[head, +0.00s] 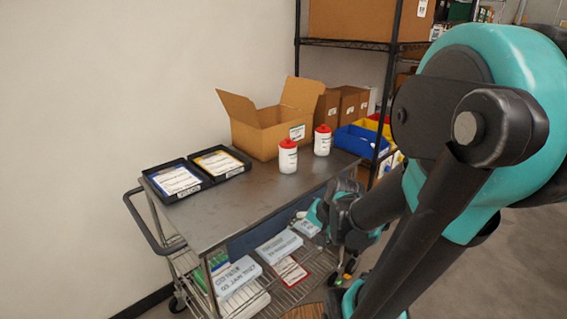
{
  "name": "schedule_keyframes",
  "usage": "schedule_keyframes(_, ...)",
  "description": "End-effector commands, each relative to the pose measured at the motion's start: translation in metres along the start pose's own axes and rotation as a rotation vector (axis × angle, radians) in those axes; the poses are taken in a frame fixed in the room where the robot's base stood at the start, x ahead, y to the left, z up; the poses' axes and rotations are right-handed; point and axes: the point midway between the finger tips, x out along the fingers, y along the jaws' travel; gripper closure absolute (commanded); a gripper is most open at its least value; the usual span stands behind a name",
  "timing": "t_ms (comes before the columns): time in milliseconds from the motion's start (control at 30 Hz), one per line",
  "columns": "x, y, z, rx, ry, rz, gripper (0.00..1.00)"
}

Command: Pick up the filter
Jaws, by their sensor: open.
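Two white canisters with red caps, the likeliest filters, stand upright on the metal cart's top. One (288,157) is near the middle, and the other (322,141) is farther back and to the right. Neither is held. My gripper (318,213) is at the cart's front right side, lower in the picture than the tabletop and apart from both canisters. It is open, and I see nothing in it. My arm hides part of it and part of the cart's right end.
The cart (215,208) carries two black trays (178,181) (221,163) with labelled cards at left and an open cardboard box (262,136) behind the canisters. Packages (237,276) lie on its lower shelf. A rack with blue (356,142) and yellow bins stands behind at right.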

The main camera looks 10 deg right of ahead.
Motion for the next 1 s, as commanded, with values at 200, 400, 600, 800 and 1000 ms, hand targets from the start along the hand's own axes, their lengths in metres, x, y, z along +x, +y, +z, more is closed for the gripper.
schedule_keyframes(200, 0.002, -0.025, -0.026, 0.284, -0.029, -0.12, 0.16)
schedule_keyframes(400, 0.0, -0.051, -0.063, 0.624, -0.087, -0.27, 0.16)
schedule_keyframes(600, -0.014, -0.078, -0.137, 1.152, -0.237, -0.517, 0.16)
schedule_keyframes(800, -0.042, -0.08, -0.214, 1.614, -0.476, -0.764, 0.16)
schedule_keyframes(1000, -0.059, -0.074, -0.247, 1.798, -0.623, -0.872, 0.16)
